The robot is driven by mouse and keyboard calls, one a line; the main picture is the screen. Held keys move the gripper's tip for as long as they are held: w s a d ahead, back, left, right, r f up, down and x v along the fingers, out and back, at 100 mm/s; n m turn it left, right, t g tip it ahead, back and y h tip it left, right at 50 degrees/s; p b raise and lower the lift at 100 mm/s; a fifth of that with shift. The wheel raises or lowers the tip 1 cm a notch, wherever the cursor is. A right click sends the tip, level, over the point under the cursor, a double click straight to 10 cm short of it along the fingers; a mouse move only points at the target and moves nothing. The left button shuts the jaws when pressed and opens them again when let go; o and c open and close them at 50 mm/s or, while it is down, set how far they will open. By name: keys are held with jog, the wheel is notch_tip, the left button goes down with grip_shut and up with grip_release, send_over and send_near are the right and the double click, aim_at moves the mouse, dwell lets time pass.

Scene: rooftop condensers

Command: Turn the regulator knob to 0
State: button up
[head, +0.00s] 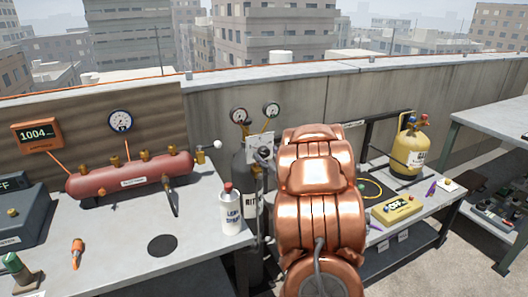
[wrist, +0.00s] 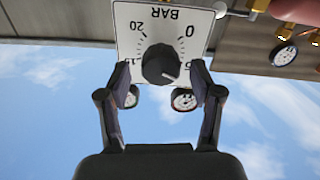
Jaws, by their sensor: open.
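The black regulator knob (wrist: 162,64) sits on a white dial plate (wrist: 128,18) marked BAR, with 0, 20 and partly hidden numbers. These read upside down in the wrist view. The knob's pale pointer mark faces lower right, on the side of the partly covered 5, away from the 0. My gripper (wrist: 160,70) is open, with one finger on each side of the knob; I cannot tell whether they touch it. In the head view the dial plate (head: 259,139) shows on the grey gas cylinder (head: 241,172), and my copper arm hides much around it.
Two round gauges (head: 239,115) (head: 271,109) stand above the plate. A white bottle (head: 231,210) with a red cap, a red manifold (head: 130,176) and an orange-handled tool (head: 77,252) are on the left bench. A yellow cylinder (head: 409,147) and yellow box (head: 396,209) are on the right.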

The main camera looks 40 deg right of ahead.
jog(key=shift+x, duration=1.2)
jog(key=c, duration=1.1)
jog(key=shift+c, duration=0.2)
jog(key=shift+f+n+b, duration=0.1)
jog(key=shift+n+b, duration=0.2)
jog(key=shift+b, duration=0.1)
